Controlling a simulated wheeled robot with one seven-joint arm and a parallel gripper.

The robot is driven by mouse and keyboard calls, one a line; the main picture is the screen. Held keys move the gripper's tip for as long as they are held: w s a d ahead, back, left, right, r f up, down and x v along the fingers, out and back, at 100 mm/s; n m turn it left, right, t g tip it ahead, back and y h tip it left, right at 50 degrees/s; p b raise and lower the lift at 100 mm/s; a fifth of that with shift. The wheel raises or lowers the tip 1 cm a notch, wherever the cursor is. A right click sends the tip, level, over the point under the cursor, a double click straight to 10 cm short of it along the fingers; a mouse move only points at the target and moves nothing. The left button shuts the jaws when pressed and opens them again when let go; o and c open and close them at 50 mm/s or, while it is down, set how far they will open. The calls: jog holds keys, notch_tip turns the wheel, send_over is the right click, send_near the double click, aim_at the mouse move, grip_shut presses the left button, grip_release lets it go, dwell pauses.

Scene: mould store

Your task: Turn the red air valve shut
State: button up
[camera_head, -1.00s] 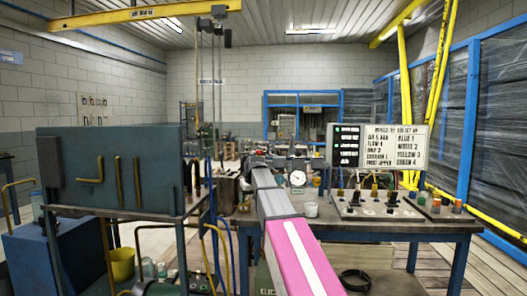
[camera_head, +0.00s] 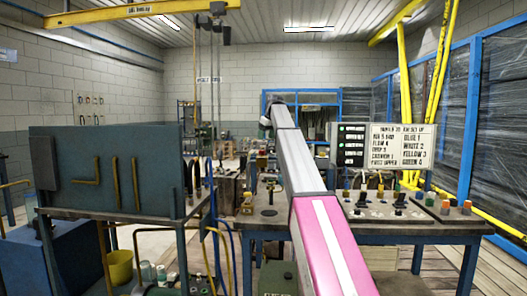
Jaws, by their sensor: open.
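I cannot make out a red air valve for certain. Small fittings, one with a yellow-green top (camera_head: 261,160), stand on the bench left of my arm, too small to tell apart. My arm rises from the bottom right of centre to a dark joint near the blue frame at the back. My gripper's jaws do not show; they are hidden beyond that joint. My arm also covers the middle of the bench.
A control panel (camera_head: 385,208) with knobs and a lettered board (camera_head: 402,146) stand on the bench (camera_head: 420,228) at right. A dark tank (camera_head: 100,175) on a stand is at left, with hoses between. A yellow bucket (camera_head: 120,266) sits below.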

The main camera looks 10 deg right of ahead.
aim_at(262, 153)
jog(key=x, duration=0.8)
jog(key=shift+w+f, duration=0.1)
jog(key=shift+f, duration=0.1)
jog(key=shift+a, duration=0.1)
jog(key=shift+c, duration=0.2)
jog(key=c, duration=0.9)
